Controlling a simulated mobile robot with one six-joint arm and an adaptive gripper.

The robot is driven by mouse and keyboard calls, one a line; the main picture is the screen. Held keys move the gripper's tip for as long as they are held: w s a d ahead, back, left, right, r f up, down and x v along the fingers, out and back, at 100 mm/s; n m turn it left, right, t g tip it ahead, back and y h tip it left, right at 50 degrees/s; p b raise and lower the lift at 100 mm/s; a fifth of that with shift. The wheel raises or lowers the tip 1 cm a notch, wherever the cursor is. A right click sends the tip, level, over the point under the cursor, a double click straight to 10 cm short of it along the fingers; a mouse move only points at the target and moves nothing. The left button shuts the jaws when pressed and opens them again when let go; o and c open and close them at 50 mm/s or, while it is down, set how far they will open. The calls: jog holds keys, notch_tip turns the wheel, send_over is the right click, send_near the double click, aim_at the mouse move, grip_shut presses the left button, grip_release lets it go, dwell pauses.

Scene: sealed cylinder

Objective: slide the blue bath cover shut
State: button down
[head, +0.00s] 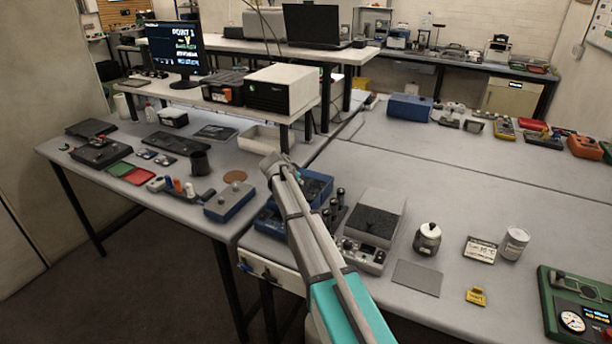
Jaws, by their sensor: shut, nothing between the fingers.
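A blue bath (318,184) stands on the bench near the middle of the head view. My arm crosses in front of it and hides much of it. Blue parts show on both sides of the arm, with a darker area inside the right part. How far its cover is open cannot be made out. My gripper (274,161) is small in view at the far end of the arm, at the upper left of the bath. It is shut with nothing in it. Whether it touches the cover cannot be told.
A blue box with a knob (229,203) stands left of the bath. A row of dark cylinders (336,206) and a grey device (374,224) stand close on the right. A white tray (262,139) and a brown disc (235,176) lie behind. A shelf (300,107) overhangs the back.

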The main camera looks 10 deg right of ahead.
jog(key=s+a, duration=0.4)
jog(key=s, duration=0.1)
jog(key=shift+s, duration=0.25)
jog(key=w+d, duration=0.1)
jog(key=w+d+r+p, duration=0.1)
jog(key=w+d, duration=0.1)
jog(key=p+v, duration=0.7)
jog(key=v, duration=0.3)
dwell(0.4)
jog(key=shift+s+f, duration=0.15)
